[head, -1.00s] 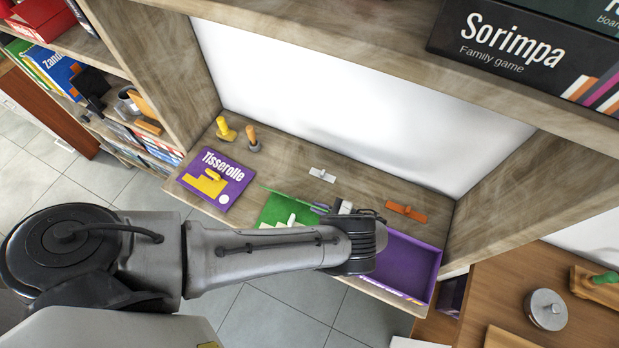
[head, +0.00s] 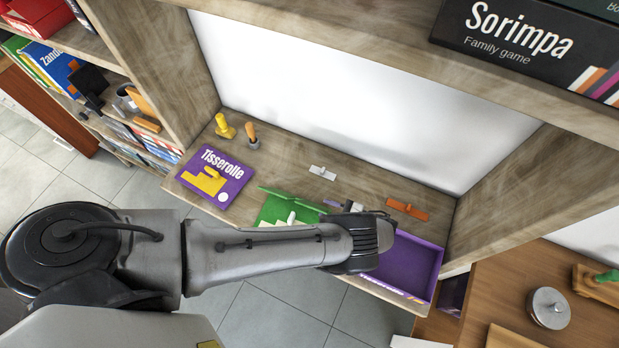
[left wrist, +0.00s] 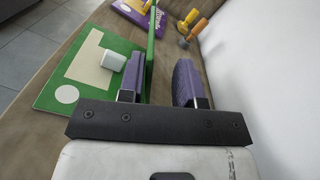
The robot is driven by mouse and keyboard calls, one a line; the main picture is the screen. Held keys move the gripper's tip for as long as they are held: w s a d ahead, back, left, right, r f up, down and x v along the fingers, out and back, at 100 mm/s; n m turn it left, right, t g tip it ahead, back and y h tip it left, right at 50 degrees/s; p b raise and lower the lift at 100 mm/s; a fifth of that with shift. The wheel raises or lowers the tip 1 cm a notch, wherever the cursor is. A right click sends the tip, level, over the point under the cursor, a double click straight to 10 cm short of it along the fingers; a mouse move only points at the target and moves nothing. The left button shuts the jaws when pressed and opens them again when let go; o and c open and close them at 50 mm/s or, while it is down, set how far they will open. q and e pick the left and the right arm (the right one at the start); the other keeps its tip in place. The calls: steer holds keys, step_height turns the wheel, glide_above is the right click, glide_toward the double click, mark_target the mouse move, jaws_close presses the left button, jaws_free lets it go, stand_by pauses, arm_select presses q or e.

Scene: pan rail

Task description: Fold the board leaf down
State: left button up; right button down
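The green folding board (head: 268,210) lies on the wooden shelf. In the left wrist view its flat half (left wrist: 62,80) carries a beige shape and a white knob (left wrist: 113,60). The board's leaf (head: 290,196) stands raised at the hinge side; it shows almost edge-on in the left wrist view (left wrist: 153,48). My left gripper (head: 338,205) is at the leaf's right end, partly hidden by my arm. Its two purple fingers (left wrist: 158,85) are apart, with the leaf's edge between them, close beside the left finger; contact is unclear. My right gripper is not in view.
The shelf's back wall is close.

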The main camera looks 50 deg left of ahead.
mark_target(319, 208)
arm_select(q)
steer(key=shift+s+a+p, duration=0.3)
steer(key=shift+a+p, duration=0.2)
steer(key=shift+p, duration=0.15)
steer(key=shift+x, duration=0.95)
stand_by(0.6)
stand_by(0.4)
steer(key=o, duration=0.5)
steer(key=shift+w+a, duration=0.1)
steer(key=shift+w, duration=0.05)
